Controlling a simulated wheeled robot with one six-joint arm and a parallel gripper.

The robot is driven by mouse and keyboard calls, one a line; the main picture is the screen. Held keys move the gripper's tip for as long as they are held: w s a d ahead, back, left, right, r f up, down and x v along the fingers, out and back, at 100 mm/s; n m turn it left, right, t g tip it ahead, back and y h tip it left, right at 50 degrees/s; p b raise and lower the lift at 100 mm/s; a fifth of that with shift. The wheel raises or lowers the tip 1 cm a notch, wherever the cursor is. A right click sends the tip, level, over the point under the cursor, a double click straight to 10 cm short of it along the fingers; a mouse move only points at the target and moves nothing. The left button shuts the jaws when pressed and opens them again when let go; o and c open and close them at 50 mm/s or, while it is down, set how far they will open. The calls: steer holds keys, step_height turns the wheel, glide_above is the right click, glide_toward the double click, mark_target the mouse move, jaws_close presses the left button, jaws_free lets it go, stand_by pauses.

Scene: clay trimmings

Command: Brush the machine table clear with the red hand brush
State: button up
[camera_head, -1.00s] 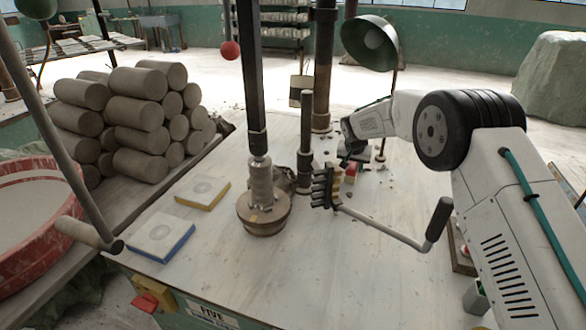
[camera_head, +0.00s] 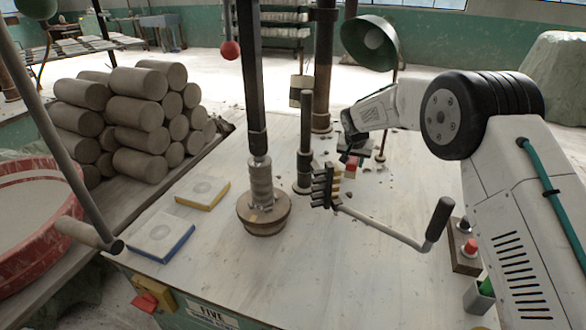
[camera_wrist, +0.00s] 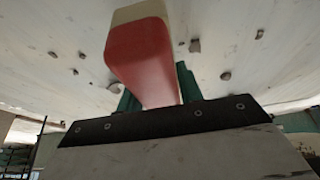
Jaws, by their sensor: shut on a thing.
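The red hand brush (camera_wrist: 145,60) fills the upper middle of the wrist view, a red block with a cream end. My gripper (camera_wrist: 150,112) is shut on it, with green finger parts on both sides. In the head view the brush (camera_head: 351,161) is small and partly hidden, low over the far right part of the machine table (camera_head: 300,260). I cannot tell whether it touches the surface. Grey clay trimmings (camera_wrist: 195,46) lie scattered around the brush on the pale tabletop. More crumbs (camera_head: 366,170) show near it in the head view.
A black-toothed crank piece (camera_head: 328,187) with a long handle stands left of and nearer than the brush. A post (camera_head: 305,140) and a round wooden block (camera_head: 264,215) stand further left. A green lamp (camera_head: 370,42) rises behind. The near tabletop is mostly clear.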

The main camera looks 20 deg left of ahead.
steer(key=shift+r, duration=3)
steer(key=shift+w, duration=0.1)
steer(key=s+d+f, duration=0.2)
steer(key=f, duration=0.1)
steer(key=shift+s, duration=0.25)
steer(key=s+d, duration=0.1)
steer(key=d, duration=0.1)
steer(key=s+d, duration=0.1)
steer(key=d, duration=0.2)
steer(key=shift+s+d, duration=0.35)
steer(key=shift+s, duration=0.05)
steer(key=s+d+r+m, duration=0.1)
steer(key=s+d, duration=0.3)
steer(key=d, duration=0.4)
steer(key=s+d+r+m, duration=0.1)
steer(key=s+d+r, duration=0.2)
steer(key=d, duration=0.5)
steer(key=s+d+r+m+h, duration=0.1)
steer(key=s+d+r, duration=0.2)
steer(key=s+d, duration=0.3)
steer(key=shift+d, duration=1.05)
steer(key=shift+w+r, duration=0.1)
steer(key=shift+r, duration=0.1)
